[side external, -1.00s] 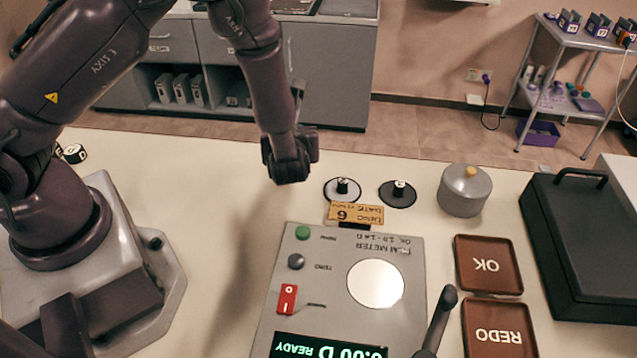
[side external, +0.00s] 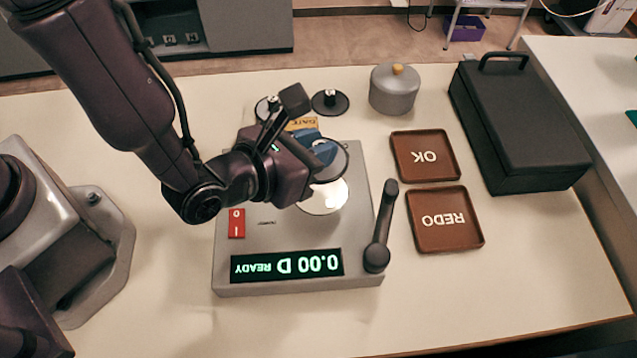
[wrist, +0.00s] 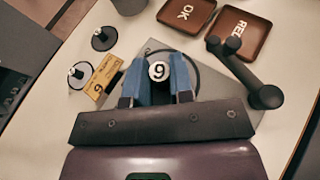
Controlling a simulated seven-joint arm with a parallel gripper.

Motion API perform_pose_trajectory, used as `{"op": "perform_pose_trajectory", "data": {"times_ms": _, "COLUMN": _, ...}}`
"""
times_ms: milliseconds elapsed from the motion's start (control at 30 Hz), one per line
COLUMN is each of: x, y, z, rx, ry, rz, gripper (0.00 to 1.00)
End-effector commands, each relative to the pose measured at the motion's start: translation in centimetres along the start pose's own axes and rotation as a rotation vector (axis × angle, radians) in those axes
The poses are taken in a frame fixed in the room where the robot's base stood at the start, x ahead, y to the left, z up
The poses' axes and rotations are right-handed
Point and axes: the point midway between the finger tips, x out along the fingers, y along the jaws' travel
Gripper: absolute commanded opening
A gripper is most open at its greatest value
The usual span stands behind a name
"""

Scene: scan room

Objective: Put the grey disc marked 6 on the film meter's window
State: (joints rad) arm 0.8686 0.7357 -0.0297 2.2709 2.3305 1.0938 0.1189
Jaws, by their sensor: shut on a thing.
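My gripper (side external: 322,152) has blue fingers and is shut on the black knob of a disc (side external: 334,174). The disc is see-through grey with a dark rim. In the wrist view the knob (wrist: 159,71) sits between the fingers, its white top showing a figure that reads as 9 from this side, possibly a 6 upside down. The film meter (side external: 280,236) is a grey box with a bright round window (side external: 322,200). The disc overlaps the window's far part in the side view and looks held above it; the exact gap cannot be told.
Two other knobbed discs (side external: 330,102) (wrist: 104,39) stand behind the meter near a yellow card (side external: 302,123). A lidded grey pot (side external: 394,90), brown OK (side external: 425,157) and REDO (side external: 445,219) trays and a black case (side external: 520,128) lie right.

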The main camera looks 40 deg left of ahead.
Motion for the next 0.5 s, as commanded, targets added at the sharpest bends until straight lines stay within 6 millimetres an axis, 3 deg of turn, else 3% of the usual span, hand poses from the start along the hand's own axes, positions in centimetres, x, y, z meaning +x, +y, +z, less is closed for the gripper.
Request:
{"op": "perform_pose_trajectory", "data": {"times_ms": 133, "x": 0.9, "y": 0.0, "z": -2.2, "rx": 0.007, "ry": 0.000, "rz": -0.004, "gripper": 0.00}}
{"op": "perform_pose_trajectory", "data": {"times_ms": 500, "x": 2.5, "y": 0.0, "z": -5.9, "rx": 0.005, "ry": -0.001, "rz": -0.002, "gripper": 0.00}}
